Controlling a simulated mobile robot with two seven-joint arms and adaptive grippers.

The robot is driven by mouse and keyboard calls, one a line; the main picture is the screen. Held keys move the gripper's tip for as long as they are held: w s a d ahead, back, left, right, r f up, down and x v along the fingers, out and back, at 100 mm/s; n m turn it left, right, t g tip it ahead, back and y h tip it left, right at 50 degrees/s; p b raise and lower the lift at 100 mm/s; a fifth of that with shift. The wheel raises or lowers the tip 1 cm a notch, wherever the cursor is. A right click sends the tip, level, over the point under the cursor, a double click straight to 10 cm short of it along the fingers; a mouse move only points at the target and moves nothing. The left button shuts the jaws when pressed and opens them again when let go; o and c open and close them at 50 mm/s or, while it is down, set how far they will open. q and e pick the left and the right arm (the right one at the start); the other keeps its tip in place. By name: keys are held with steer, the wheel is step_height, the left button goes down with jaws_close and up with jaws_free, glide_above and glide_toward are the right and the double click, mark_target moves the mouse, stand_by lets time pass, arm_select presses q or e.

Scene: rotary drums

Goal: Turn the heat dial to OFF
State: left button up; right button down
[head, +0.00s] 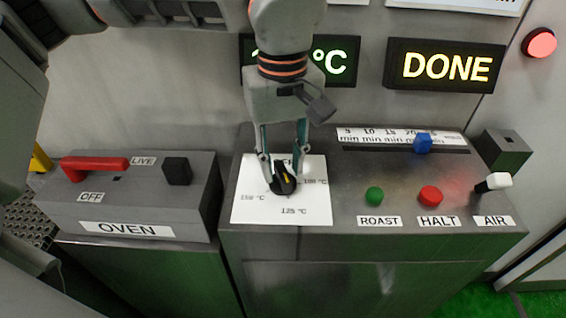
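The heat dial (284,179) is a round black knob with a small orange mark, on a white card (308,212) on the grey console. Temperature labels in °C sit right of, below and left of it; the label above is mostly hidden by my gripper. I cannot tell which way the mark points. My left gripper (284,172) comes down from above with one finger on each side of the dial, and the tips appear to touch it. My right gripper is not in view.
Right of the card are a green ROAST button (374,195), a red HALT button (430,195), a white-tipped AIR lever (494,182) and a blue slider (422,144). A red-handled OVEN switch (95,167) stands left. A DONE sign (446,66) glows behind; my arm partly covers the temperature display (340,62).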

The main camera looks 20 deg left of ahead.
arm_select(q)
steer(key=shift+f, duration=0.3)
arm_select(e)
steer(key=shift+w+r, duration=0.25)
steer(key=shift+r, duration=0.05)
arm_select(q)
jaws_close()
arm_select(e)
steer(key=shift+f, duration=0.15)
